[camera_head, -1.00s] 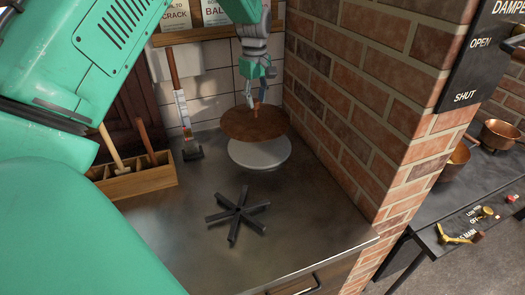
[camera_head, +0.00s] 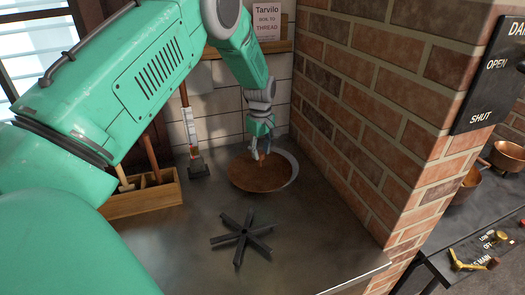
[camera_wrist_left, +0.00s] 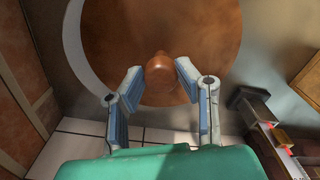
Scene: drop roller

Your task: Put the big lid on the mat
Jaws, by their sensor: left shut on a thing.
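The big lid is a round, copper-brown disc (camera_head: 258,177) with a knob (camera_wrist_left: 159,70) at its middle. My left gripper (camera_head: 260,152) comes down from above and is shut on the lid's knob. The mat is a pale grey disc (camera_head: 292,168) on the metal counter, mostly hidden under the lid. Its rim shows as a crescent on the right in the head view and on the left in the left wrist view (camera_wrist_left: 78,45). The lid lies over the mat, off-centre. I cannot tell whether it touches the mat. My right gripper is out of view.
A black star-shaped trivet (camera_head: 241,237) lies in front of the lid. A wooden box with handled tools (camera_head: 150,199) stands to the left, and a long-handled tool (camera_head: 193,130) leans at the back. A brick wall (camera_head: 365,120) bounds the right side.

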